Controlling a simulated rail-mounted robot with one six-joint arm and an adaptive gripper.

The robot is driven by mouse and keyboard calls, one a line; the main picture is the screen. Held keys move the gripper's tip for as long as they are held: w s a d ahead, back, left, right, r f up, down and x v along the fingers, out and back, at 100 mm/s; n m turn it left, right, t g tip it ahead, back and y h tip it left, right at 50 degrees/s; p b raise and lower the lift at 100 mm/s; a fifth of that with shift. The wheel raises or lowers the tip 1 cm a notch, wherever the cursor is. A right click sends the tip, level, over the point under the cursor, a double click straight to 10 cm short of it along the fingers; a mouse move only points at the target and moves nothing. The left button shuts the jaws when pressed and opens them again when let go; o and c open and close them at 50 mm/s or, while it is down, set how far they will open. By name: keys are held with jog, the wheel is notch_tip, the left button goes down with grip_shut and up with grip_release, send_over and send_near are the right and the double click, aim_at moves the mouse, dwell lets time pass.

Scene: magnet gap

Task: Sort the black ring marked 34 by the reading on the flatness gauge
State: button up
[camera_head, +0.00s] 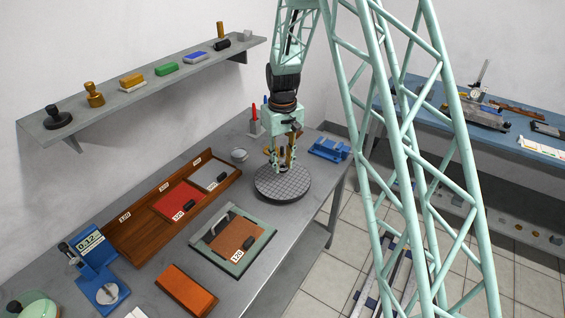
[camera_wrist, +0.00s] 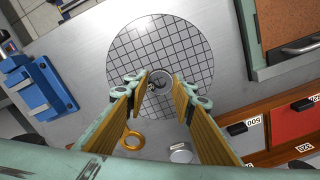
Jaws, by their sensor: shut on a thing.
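My gripper (camera_head: 281,168) points down over the round grid-lined dark plate (camera_head: 283,184). In the wrist view its fingers (camera_wrist: 158,84) are closed around a small dark ring with a pale rim (camera_wrist: 161,90). I cannot read a mark on it, nor tell whether it touches the plate. The grid plate (camera_wrist: 190,35) lies beneath it. A blue gauge (camera_head: 95,258) with a display reading about 0.12 stands at the lower left. A wooden tray (camera_head: 148,238) has several compartments, one red (camera_head: 178,200) and one grey (camera_head: 213,175), with number labels.
A teal-framed board (camera_head: 232,244) with a brown sheet and a label stands in front of the tray. An orange-brown block (camera_head: 187,290) lies nearer. A blue fixture (camera_head: 328,149) is right of the plate. A gold ring (camera_wrist: 133,140) and a grey round piece (camera_wrist: 181,153) are nearby.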

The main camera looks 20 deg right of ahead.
aim_at(283, 178)
jog(key=shift+f+b, duration=1)
jog(key=shift+f, duration=0.95)
jog(key=shift+f, duration=0.25)
dwell(0.4)
jog(key=o, duration=1)
jog(key=shift+c, duration=0.2)
jog(key=c, duration=0.5)
jog(key=shift+r, duration=0.1)
jog(key=shift+c, duration=0.2)
jog(key=shift+r+p, duration=0.75)
jog(key=shift+r, duration=1.4)
jog(key=o, duration=0.6)
jog(key=shift+c, duration=0.2)
